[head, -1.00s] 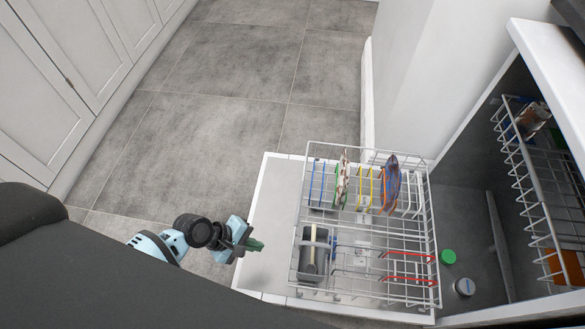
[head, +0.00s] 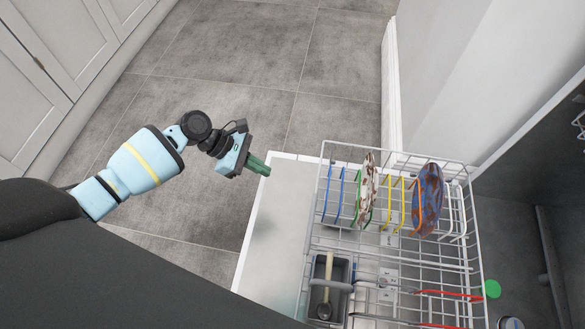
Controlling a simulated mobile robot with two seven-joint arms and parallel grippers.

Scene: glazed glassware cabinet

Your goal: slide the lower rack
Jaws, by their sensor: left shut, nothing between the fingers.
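The lower rack (head: 395,258) is a white wire basket, pulled out over the open dishwasher door (head: 283,210). Two patterned plates stand upright in it, a brown and white one (head: 367,187) and a blue and brown one (head: 428,200). A grey cutlery basket (head: 329,290) with a spoon sits near the rack's left side. My left gripper (head: 262,168) has green fingers and is shut and empty. It is by the door's upper left corner, left of the rack and apart from it. My right gripper is not in view.
The dishwasher's dark interior (head: 530,170) is at right, with a green round cap (head: 493,289) beside the rack. A white wall panel (head: 440,75) stands behind the rack. White cabinets (head: 60,60) line the far left. The grey tiled floor (head: 255,80) is clear.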

